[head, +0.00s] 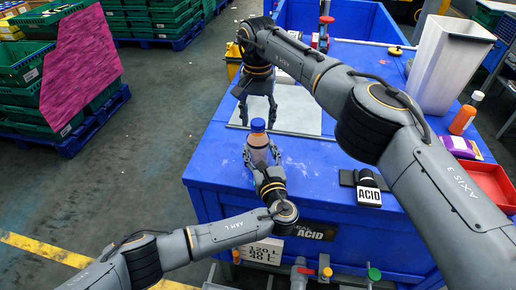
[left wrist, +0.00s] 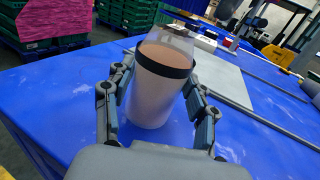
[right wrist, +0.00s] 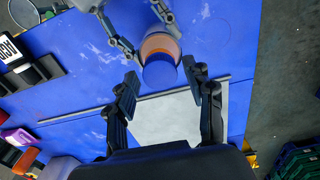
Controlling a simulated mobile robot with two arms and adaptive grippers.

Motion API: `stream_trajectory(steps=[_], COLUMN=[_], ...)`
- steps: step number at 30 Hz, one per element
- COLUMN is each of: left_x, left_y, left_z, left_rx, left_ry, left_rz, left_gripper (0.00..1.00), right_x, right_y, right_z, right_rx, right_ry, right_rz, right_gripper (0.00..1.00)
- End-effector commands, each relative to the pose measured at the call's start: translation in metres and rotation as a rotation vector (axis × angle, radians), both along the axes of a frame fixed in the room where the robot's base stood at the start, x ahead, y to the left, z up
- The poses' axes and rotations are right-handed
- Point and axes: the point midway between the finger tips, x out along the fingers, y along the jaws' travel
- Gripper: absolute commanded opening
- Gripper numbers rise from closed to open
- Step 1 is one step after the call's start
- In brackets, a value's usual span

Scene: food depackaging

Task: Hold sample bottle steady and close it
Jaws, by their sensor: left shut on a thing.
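The sample bottle (head: 258,141), clear with orange-brown contents, stands upright near the blue table's left edge. A blue cap (head: 257,125) sits on its top; I cannot tell how tight it is. The bottle also shows in the left wrist view (left wrist: 155,90), and the cap in the right wrist view (right wrist: 160,74). My left gripper (head: 261,149) is shut around the bottle's body from the near side. My right gripper (head: 258,119) is open and empty, pointing down just behind the cap. In the right wrist view, the cap lies just ahead of and between its fingertips.
A grey plate (head: 300,113) lies behind the bottle. At the far right are an orange bottle (head: 463,119), a white bin (head: 448,65) and a red tray (head: 491,182).

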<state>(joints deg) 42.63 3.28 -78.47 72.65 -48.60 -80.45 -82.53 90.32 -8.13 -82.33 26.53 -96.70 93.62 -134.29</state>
Motion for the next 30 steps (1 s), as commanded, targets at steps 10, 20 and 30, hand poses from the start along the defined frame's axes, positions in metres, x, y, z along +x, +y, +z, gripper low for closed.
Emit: stream_trajectory(steps=[10,20,30], left_x=[-0.0001,-0.0001,-0.0001], left_y=[0.0002,0.0002,0.0001], left_z=[-0.0003,-0.0003,-0.0003], left_rx=[0.0,0.001,0.001], left_ry=[0.001,0.001,0.0], left_rz=[0.0,0.0,0.0], left_gripper=[0.0,0.0,0.0], right_x=[0.0,0.0001,0.0001], right_y=[-0.0001,-0.0001,0.0001], right_z=[0.0001,-0.0002,-0.0008], right_rx=[0.0,-0.001,0.0], right_ry=[0.0,-0.001,0.0], right_rz=[-0.006,-0.485,-1.186], right_gripper=[0.0,0.0,0.0])
